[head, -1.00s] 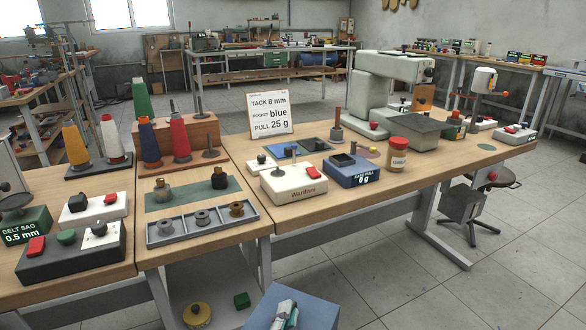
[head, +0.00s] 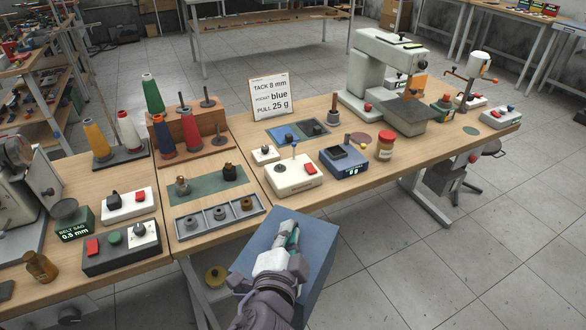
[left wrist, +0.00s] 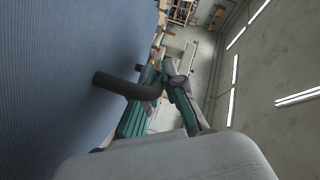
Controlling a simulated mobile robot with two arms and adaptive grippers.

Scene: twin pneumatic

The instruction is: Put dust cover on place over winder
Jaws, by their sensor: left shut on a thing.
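A large blue box-shaped cover (head: 310,268), apparently the dust cover, is in front of the bench at the bottom of the head view. My left gripper (head: 292,234) is over its top. In the left wrist view, the gripper (left wrist: 160,76) is shut on the cover's dark bent handle (left wrist: 118,85), with the ribbed blue face (left wrist: 50,80) filling the left side. A white box with a short upright spindle and red button (head: 294,177), possibly the winder, sits uncovered on the bench near its front edge. My right gripper is out of view.
A grey tray of spools (head: 207,219) lies to the left of the white box. A blue scale (head: 343,163) and an orange-brown jar (head: 386,146) stand to its right. A sign (head: 269,96) and thread cones (head: 190,130) stand behind. Open floor lies at right.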

